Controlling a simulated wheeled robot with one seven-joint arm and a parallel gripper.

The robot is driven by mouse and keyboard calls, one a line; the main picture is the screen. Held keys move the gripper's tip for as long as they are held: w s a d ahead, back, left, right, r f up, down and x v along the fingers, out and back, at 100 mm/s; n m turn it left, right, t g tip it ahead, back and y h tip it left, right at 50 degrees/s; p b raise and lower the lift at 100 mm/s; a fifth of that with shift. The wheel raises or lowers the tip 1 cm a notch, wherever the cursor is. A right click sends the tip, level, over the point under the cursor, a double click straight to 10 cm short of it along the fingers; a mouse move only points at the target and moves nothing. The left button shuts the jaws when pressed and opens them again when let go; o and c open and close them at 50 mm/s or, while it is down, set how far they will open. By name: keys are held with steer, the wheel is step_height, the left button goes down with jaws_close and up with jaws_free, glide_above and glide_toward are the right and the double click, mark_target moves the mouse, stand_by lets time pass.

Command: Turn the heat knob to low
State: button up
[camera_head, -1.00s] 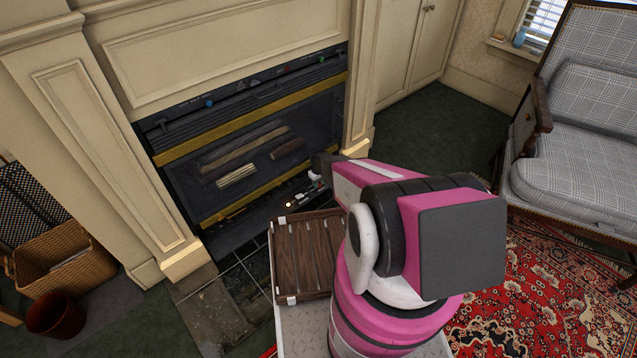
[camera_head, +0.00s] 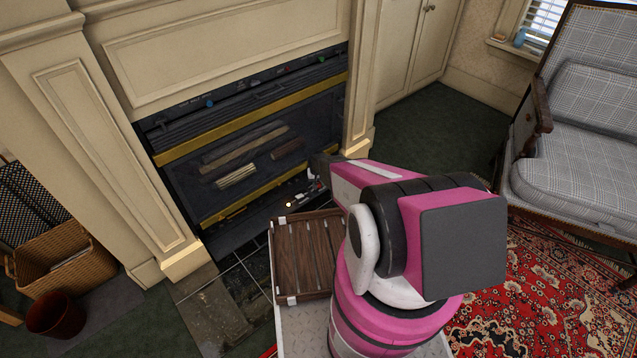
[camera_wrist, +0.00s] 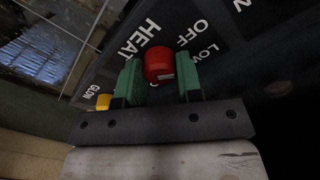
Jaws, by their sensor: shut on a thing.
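The heat knob (camera_wrist: 159,62) is a red round knob on a dark panel in the wrist view. White lettering reads HEAT to its left, with OFF and LOW above and to its right. My gripper (camera_wrist: 160,76) has green finger pads on either side of the knob and is shut on it. A small pale mark shows low on the knob, but I cannot tell which setting it points to. In the head view my gripper (camera_head: 311,186) reaches down to the lower front of the fireplace (camera_head: 240,150), where my arm and the distance hide most of the knob.
A yellow knob (camera_wrist: 103,102) marked GLOW sits left of my fingers. A slatted brown wooden tray (camera_head: 305,255) lies before the fireplace. A wicker basket (camera_head: 60,255) stands left, and a checked armchair (camera_head: 580,130) stands right on the patterned rug (camera_head: 540,290).

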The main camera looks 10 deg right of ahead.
stand_by(0.4)
steer(key=o, duration=0.9)
steer(key=shift+r, duration=0.1)
steer(key=r, duration=0.7)
steer(key=a+r, duration=0.1)
steer(key=r, duration=0.2)
steer(key=shift+s+r, duration=0.1)
steer(key=shift+r, duration=0.3)
